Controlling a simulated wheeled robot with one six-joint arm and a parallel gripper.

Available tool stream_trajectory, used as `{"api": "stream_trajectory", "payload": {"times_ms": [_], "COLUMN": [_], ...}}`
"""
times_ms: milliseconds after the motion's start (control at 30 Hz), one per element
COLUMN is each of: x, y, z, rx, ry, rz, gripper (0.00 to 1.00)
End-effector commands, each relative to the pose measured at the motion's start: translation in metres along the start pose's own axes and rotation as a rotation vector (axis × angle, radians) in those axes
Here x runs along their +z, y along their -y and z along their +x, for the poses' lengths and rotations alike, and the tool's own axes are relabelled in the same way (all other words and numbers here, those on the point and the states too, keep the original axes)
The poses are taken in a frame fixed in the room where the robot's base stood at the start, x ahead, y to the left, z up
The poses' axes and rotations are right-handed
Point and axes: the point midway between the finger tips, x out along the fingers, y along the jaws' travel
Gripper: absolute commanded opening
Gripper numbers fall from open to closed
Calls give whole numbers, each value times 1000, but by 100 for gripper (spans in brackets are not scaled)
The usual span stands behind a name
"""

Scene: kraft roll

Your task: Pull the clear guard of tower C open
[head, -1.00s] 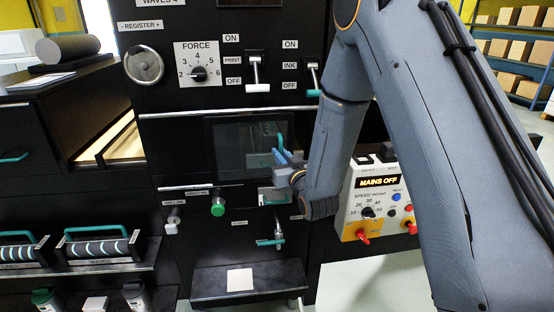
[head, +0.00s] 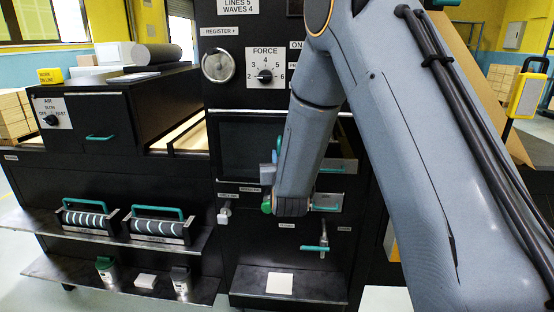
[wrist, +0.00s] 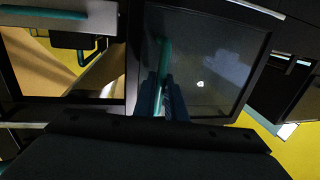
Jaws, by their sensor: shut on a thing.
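The clear guard (head: 240,150) is a dark see-through panel on the black tower in the head view, below the FORCE dial. It fills the middle of the wrist view (wrist: 215,75). Its upright teal handle (wrist: 165,55) stands at the panel's left part there. My gripper (wrist: 162,97) is shut on this handle, its fingers around the lower part. I cannot tell how far the guard stands from the tower.
A green knob (head: 267,204) and a teal-handled tap (head: 322,244) sit below the guard. A shelf with a white pad (head: 279,284) juts out underneath. Teal-handled rollers (head: 88,220) lie on a rack at left. Black cabinets (head: 85,120) stand at left.

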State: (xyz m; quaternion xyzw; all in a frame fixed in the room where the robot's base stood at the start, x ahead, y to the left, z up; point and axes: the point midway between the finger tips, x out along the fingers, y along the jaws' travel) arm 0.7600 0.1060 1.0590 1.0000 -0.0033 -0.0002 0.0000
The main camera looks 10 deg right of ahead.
Motion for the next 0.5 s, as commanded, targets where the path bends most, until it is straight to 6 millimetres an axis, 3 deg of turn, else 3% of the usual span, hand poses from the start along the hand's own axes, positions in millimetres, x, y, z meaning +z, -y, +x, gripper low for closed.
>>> {"api": "stream_trajectory", "payload": {"times_ms": [200, 233, 300, 500], "x": [-2, -2, -1, -1], "y": [1, 1, 2, 2], "z": [0, 0, 0, 0], "rx": [-2, -2, -2, -3], "ry": [-3, -3, -2, -1], "rz": [0, 0, 0, 0], "gripper": [0, 16, 28, 29]}}
